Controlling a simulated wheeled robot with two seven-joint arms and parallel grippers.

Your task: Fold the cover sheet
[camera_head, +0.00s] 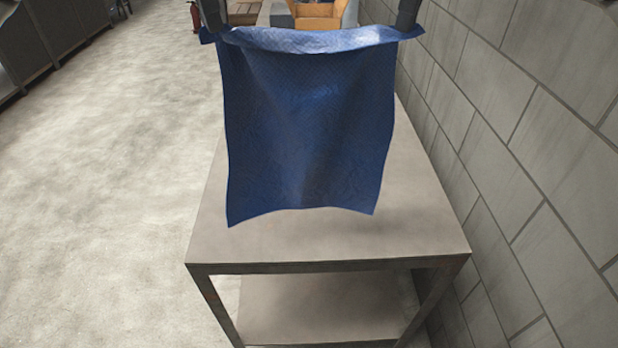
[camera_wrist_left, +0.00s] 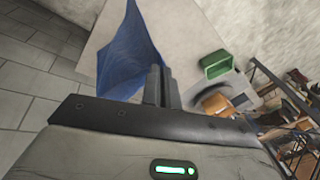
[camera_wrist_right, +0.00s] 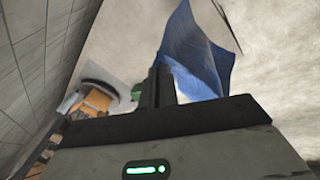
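The blue cover sheet (camera_head: 305,130) hangs in the air above the table (camera_head: 330,238), held by its two upper corners, its top edge folded over a little and its lower edge loose. My left gripper (camera_head: 216,30) is shut at the sheet's upper left corner. My right gripper (camera_head: 405,28) is shut at its upper right corner. The sheet also shows in the left wrist view (camera_wrist_left: 128,58) beside my closed fingers (camera_wrist_left: 160,80), and in the right wrist view (camera_wrist_right: 198,55) beside my closed fingers (camera_wrist_right: 157,80). The fingertips' exact hold on the cloth is partly hidden.
The grey table has a lower shelf (camera_head: 320,305); its near top is bare. A block wall (camera_head: 510,130) runs close along the right. Open floor (camera_head: 110,180) lies to the left. A green container (camera_wrist_left: 215,65) shows in the left wrist view.

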